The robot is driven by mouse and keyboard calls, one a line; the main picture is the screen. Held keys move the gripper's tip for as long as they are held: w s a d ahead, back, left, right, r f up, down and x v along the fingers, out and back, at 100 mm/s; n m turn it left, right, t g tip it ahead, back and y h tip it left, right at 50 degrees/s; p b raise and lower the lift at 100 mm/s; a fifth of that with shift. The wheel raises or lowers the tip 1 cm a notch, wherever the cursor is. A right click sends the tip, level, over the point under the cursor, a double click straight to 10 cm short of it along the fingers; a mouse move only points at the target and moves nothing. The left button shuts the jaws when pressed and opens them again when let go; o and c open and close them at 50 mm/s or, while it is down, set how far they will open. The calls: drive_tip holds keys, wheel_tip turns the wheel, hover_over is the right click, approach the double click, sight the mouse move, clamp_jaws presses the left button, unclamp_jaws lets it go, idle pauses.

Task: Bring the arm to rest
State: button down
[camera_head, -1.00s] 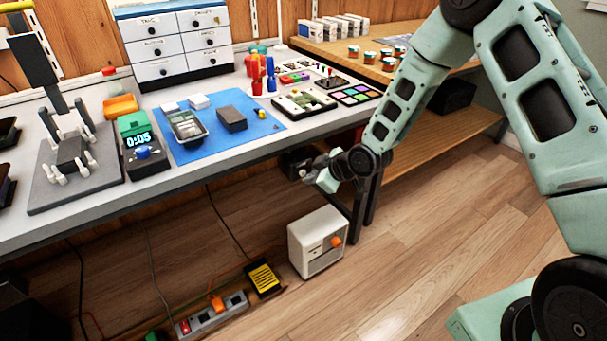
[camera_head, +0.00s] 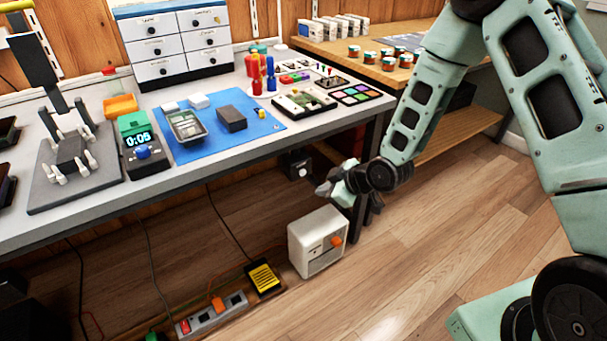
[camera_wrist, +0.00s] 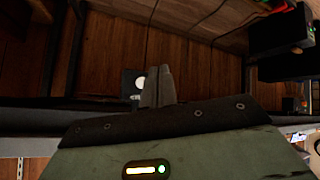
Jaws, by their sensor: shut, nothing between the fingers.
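My gripper (camera_head: 326,188) hangs at the end of my pale green arm, in front of the workbench's right front leg and below the bench top. It is above the floor, over the right side of a white box. In the wrist view my gripper (camera_wrist: 159,72) shows its two fingers together, with nothing between them. Behind the fingers are dark wood boards and a small dark box with a round white spot (camera_wrist: 138,84).
The workbench (camera_head: 70,228) carries a blue mat (camera_head: 190,152), a timer (camera_head: 142,150) and small parts. A white box (camera_head: 316,240) and a power strip (camera_head: 212,316) are on the floor. A wooden bench (camera_head: 345,52) stands at the back right. The floor at right is clear.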

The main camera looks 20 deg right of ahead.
drive_tip(key=shift+s+d, duration=0.2)
drive_tip(key=shift+s, duration=0.3)
drive_tip(key=s+a+r+m+g+h, duration=0.15)
drive_tip(key=s+a+r+g, duration=0.25)
drive_tip(key=s+a+r, duration=0.5)
drive_tip(key=s+r+m+g+h, duration=0.1)
drive_tip(key=s+r, duration=0.3)
drive_tip(key=s, duration=0.3)
drive_tip(key=s+d+r+g+h, duration=0.1)
drive_tip(key=s+r, duration=0.2)
drive_tip(key=s, duration=0.5)
drive_tip(key=s+r+m+g+h, duration=0.1)
drive_tip(key=s+r+g+h, duration=0.1)
drive_tip(key=s+r, duration=0.35)
wheel_tip(320, 180, up, 18)
drive_tip(key=s+p, duration=0.1)
drive_tip(key=p, duration=1.8)
drive_tip(key=shift+d+f, duration=0.2)
drive_tip(key=shift+f, duration=0.05)
drive_tip(key=shift+y, duration=0.25)
